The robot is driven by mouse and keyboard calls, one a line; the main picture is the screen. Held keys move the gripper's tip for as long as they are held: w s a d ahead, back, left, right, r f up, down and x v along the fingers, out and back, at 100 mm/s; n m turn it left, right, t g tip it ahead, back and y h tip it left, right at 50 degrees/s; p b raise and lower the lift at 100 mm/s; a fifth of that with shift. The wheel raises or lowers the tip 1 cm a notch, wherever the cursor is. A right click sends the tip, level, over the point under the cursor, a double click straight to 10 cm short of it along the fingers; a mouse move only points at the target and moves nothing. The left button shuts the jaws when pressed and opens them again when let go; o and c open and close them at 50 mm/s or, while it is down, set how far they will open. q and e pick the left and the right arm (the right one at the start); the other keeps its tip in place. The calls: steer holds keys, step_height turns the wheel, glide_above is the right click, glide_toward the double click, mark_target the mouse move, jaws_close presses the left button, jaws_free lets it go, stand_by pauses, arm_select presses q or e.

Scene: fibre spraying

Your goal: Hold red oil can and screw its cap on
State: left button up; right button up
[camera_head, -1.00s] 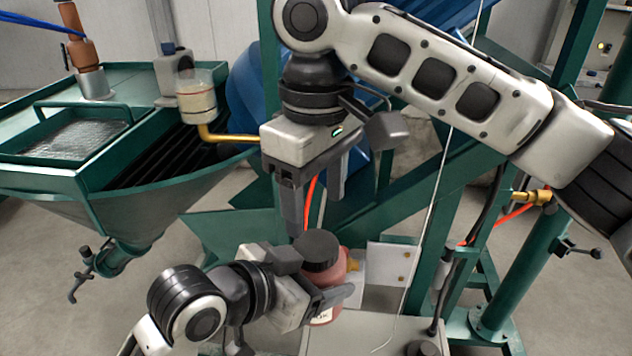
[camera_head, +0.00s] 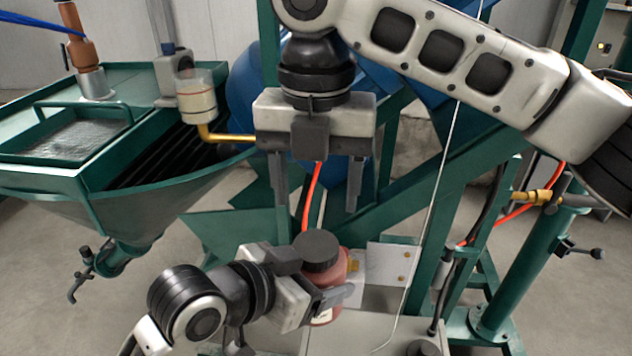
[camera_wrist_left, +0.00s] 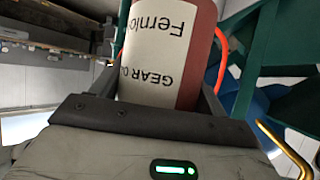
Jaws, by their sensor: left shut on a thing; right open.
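The red oil can (camera_head: 328,312) stands upright near the bottom centre of the head view. Its black cap (camera_head: 316,248) sits on top; how tightly it is seated cannot be told. My left gripper (camera_head: 330,295) is shut around the can's body. In the left wrist view the can (camera_wrist_left: 200,55) shows its white label, upside down, between the fingers. My right gripper (camera_head: 315,195) hangs above the can, pointing down, open and empty, with its two fingers apart on either side of the cap's line and clear of it.
A grey platform (camera_head: 375,335) with a pale upright plate (camera_head: 390,265) lies beside the can. Green frame beams (camera_head: 400,200) and an orange hose (camera_head: 313,195) stand behind the right gripper. A green hopper (camera_head: 110,205) fills the left side.

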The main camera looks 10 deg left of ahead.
mark_target(317, 244)
stand_by(0.3)
steer(key=shift+f, duration=4.05)
steer(key=c, duration=0.8)
steer(key=m, duration=1.6)
